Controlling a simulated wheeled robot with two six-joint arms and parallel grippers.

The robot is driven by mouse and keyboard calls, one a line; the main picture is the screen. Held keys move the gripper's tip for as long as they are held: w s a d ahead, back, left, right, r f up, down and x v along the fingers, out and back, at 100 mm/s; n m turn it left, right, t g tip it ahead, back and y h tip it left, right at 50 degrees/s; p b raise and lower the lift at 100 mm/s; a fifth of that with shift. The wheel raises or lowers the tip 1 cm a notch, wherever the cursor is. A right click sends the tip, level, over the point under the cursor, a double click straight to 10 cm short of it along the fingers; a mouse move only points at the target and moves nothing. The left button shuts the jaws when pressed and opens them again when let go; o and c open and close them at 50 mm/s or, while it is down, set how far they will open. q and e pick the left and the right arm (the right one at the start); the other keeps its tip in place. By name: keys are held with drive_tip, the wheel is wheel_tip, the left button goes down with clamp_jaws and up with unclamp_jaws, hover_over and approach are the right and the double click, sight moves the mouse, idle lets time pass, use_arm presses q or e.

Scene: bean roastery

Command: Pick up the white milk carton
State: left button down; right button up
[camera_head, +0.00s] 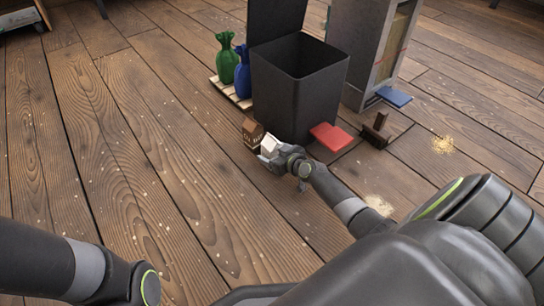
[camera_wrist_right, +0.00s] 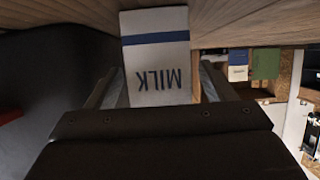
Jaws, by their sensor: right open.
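The white milk carton (camera_head: 270,143) stands on the wooden floor in front of the black bin, its lower part partly hidden by my right gripper (camera_head: 268,154). In the right wrist view the carton (camera_wrist_right: 157,60) shows a blue band and the word MILK upside down. It lies between the two fingers of my right gripper (camera_wrist_right: 160,88), which are open on either side of it. I cannot tell whether a finger touches it. My left arm comes in at the lower left, and its gripper is out of view.
A brown carton (camera_head: 254,133) stands just left of the milk carton. Behind are an open black bin (camera_head: 292,100), and green (camera_head: 227,60) and blue (camera_head: 242,75) bags on a pallet (camera_head: 230,92). The floor at left is clear.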

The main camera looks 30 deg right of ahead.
drive_tip(key=shift+w+f, duration=0.1)
drive_tip(key=shift+w, duration=0.2)
drive_tip(key=shift+c, duration=0.5)
drive_tip(key=c, duration=0.9)
drive_tip(key=shift+c, duration=0.2)
